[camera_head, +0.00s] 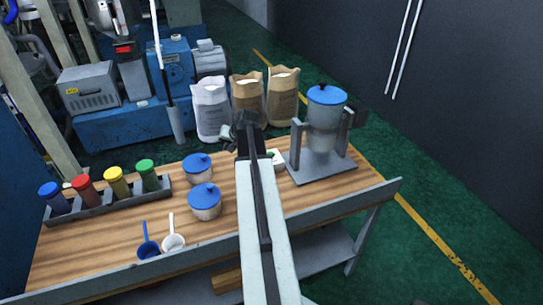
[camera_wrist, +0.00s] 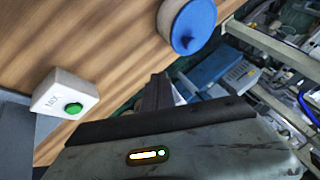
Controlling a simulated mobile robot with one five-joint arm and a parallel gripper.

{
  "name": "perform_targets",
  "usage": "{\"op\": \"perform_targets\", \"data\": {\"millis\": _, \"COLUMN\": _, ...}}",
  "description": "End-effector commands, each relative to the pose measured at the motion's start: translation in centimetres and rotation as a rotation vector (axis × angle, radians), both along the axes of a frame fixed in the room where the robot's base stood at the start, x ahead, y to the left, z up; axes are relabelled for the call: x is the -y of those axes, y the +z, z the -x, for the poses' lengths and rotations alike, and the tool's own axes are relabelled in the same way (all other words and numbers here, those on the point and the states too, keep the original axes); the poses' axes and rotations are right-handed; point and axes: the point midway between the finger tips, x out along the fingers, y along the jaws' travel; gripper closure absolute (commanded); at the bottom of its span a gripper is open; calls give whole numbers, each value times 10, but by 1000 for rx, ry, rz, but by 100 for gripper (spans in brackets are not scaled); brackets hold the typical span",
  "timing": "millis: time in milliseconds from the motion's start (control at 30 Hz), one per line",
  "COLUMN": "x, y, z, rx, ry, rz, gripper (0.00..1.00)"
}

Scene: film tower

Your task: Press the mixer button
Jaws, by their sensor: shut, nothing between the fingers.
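The mixer button is a green knob (camera_wrist: 73,108) on a small white box (camera_wrist: 64,92) lettered "MIX", at the left of the wrist view. In the head view the white box (camera_head: 278,158) is partly hidden behind my arm, at the left foot of the mixer. The mixer is a clear jar (camera_head: 322,123) with a blue lid in a grey stand (camera_head: 330,169). My gripper (camera_head: 246,121) is shut and empty, left of the white box in the head view. In the wrist view its dark fingers (camera_wrist: 157,92) are right of the button and apart from it.
Two blue-lidded jars (camera_head: 205,202) (camera_head: 198,167) stand left of my arm. Three paper bags (camera_head: 247,97) stand along the back. A rack (camera_head: 108,199) of coloured-capped bottles is at left, with two scoops (camera_head: 173,242) in front.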

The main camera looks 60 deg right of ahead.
Motion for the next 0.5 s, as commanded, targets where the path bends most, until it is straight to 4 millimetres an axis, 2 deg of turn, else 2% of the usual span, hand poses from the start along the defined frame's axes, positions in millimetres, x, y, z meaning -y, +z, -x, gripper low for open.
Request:
{"op": "perform_targets", "data": {"millis": 33, "x": 36, "y": 0, "z": 17, "rx": 29, "ry": -61, "rz": 6, "gripper": 100}}
{"op": "perform_targets", "data": {"millis": 100, "x": 75, "y": 3, "z": 40, "rx": 68, "ry": -133, "rz": 13, "gripper": 100}}
{"op": "perform_targets", "data": {"millis": 200, "x": 118, "y": 8, "z": 69, "rx": 113, "ry": -217, "rz": 25, "gripper": 100}}
{"op": "perform_targets", "data": {"millis": 333, "x": 152, "y": 13, "z": 96, "rx": 149, "ry": -285, "rz": 37, "gripper": 100}}
{"op": "perform_targets", "data": {"millis": 500, "x": 165, "y": 15, "z": 108, "rx": 166, "ry": -313, "rz": 42, "gripper": 100}}
